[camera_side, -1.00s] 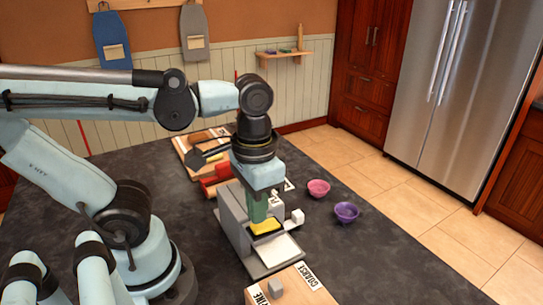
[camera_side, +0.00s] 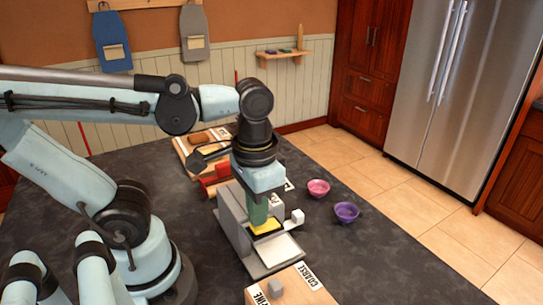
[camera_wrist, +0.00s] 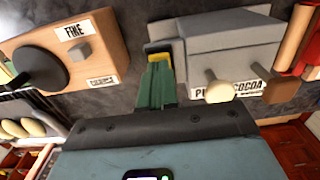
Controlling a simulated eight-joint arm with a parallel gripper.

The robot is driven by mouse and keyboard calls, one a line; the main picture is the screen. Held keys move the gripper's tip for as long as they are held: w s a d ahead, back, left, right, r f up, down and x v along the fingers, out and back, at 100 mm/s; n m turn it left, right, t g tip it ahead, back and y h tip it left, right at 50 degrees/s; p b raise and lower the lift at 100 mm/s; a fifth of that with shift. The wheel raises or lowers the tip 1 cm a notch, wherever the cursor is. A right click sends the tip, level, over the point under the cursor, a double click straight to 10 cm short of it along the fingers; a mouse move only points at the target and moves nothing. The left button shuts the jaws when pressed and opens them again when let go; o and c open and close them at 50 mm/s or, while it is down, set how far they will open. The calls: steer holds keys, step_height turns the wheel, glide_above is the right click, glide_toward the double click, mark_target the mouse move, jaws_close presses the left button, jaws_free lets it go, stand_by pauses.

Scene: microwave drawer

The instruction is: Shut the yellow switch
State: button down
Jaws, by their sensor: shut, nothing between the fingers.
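The yellow switch (camera_side: 267,226) sits on the grey machine (camera_side: 232,226) on the dark counter, and only part of it shows below my fingers. In the wrist view, a yellow strip of the switch (camera_wrist: 159,61) shows just beyond the fingertips. My gripper (camera_side: 259,220) points down with its green fingers shut and empty. Its tips are right at the switch; I cannot tell whether they touch it. The fingers also show in the wrist view (camera_wrist: 155,75), where they partly cover the switch.
A wooden box labelled FINE and COARSE (camera_side: 288,290) stands in front of the machine. A pink bowl (camera_side: 318,188) and a purple bowl (camera_side: 346,211) are to the right. Red items (camera_side: 216,185) and a board lie behind. The counter's right side is mostly clear.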

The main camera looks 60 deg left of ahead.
steer(key=shift+f, duration=0.6)
stand_by(0.4)
steer(key=shift+r, duration=3.5)
steer(key=w+a+f+t, duration=0.4)
steer(key=w+t, duration=0.3)
steer(key=w, duration=0.2)
steer(key=shift+a+f, duration=0.2)
steer(key=shift+f, duration=0.55)
